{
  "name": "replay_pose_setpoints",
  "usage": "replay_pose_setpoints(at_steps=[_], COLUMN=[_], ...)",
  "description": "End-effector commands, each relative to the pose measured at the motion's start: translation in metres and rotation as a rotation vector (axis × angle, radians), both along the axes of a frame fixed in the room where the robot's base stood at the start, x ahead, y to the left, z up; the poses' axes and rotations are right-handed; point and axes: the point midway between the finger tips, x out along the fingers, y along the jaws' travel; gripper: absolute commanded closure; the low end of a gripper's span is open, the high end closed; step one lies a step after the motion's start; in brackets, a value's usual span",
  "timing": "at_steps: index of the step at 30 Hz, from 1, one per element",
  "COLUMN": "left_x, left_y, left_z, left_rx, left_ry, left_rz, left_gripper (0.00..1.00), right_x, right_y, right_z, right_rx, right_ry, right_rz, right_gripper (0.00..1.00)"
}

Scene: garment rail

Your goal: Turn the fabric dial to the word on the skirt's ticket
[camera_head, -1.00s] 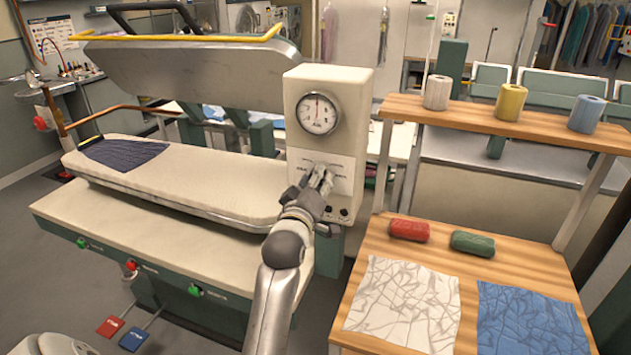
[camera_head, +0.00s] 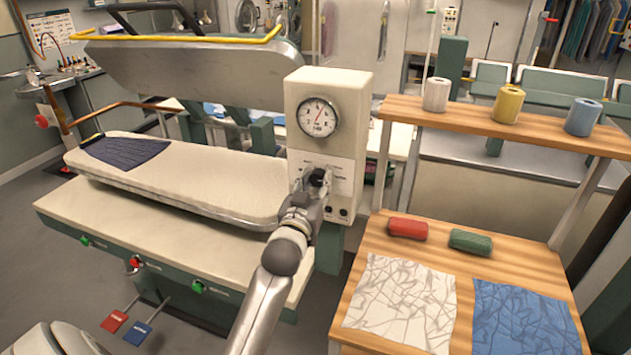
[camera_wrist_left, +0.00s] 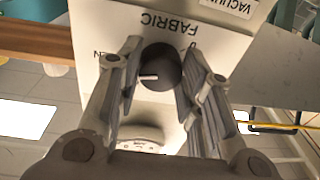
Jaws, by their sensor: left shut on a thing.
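The fabric dial (camera_wrist_left: 160,68) is a dark round knob with a white mark, under the word FABRIC on the cream control box (camera_head: 357,95). In the left wrist view its mark points left, toward a label partly hidden by a finger, ending in "EN". My left gripper (camera_head: 316,185) is shut on the dial, with one finger on each side of it. The dark blue pleated skirt (camera_head: 128,154) lies on the left end of the padded press board (camera_head: 190,178). I cannot make out its ticket or any word on it. My right gripper is not in view.
A round gauge (camera_head: 319,117) sits above the dial. The raised press head (camera_head: 190,72) hangs over the board. To the right, a wooden table (camera_head: 400,258) holds red and green rolls and two creased cloths. Thread cones stand on the shelf (camera_head: 460,109) above.

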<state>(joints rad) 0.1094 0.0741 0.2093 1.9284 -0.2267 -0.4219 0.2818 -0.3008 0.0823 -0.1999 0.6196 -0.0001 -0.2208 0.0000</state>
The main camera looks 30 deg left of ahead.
Motion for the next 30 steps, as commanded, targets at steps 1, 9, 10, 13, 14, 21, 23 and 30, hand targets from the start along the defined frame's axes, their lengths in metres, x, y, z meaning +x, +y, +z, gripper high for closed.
replay_pose_setpoints(at_steps=[1,9,10,13,14,21,23,30], left_x=[0.0003,0.0002,0.0002,0.0002,0.0002,0.0001,0.0002,0.0002], left_y=[0.0002,0.0004,0.0004,0.0004,0.0004,0.0005,0.0006,0.0005], left_z=[0.0047,0.0051,0.0051,0.0052,0.0052,0.0056,0.0057,0.0045], left_rx=[0.028,0.119,0.124,0.135,0.136,0.141,0.141,0.139], left_ry=[-0.003,0.017,0.018,0.020,0.021,0.020,0.020,0.023], left_rz=[-0.001,0.000,0.001,0.000,0.001,0.001,0.001,0.001], left_gripper=[0.89,0.89,0.89,0.89,0.89,0.89,0.89,0.45], right_x=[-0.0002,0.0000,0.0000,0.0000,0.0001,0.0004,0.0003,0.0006], right_y=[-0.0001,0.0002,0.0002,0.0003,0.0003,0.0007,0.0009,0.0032], right_z=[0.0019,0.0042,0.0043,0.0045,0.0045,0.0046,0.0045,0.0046], right_rx=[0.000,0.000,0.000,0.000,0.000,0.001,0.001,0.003], right_ry=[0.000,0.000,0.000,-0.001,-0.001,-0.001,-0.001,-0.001], right_rz=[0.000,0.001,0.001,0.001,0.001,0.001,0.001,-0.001], right_gripper=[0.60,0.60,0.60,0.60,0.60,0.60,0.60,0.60])
